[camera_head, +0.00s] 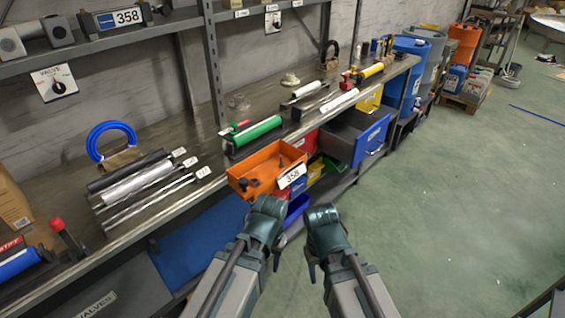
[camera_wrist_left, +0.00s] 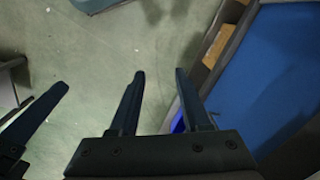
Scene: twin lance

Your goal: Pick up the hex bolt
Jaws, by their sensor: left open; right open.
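An orange bin (camera_head: 238,176) with a white tag reading 358 sits at the bench's front edge in the head view. Several small dark pieces lie in it, one at its left end (camera_head: 243,184) and one towards its right (camera_head: 281,162). They are too small to tell which is a hex bolt. My left gripper (camera_head: 272,248) is in front of and below the bin, apart from it, with its fingers pointing down. In the left wrist view its jaws (camera_wrist_left: 160,76) are open and empty over the floor. My right gripper (camera_head: 312,262) is beside it, open, with nothing seen in it.
On the bench (camera_head: 180,217) lie a green cylinder (camera_head: 257,130), metal rods (camera_head: 137,184) and a blue hose coil (camera_head: 97,142). A blue drawer (camera_head: 371,138) juts out right of the bin.

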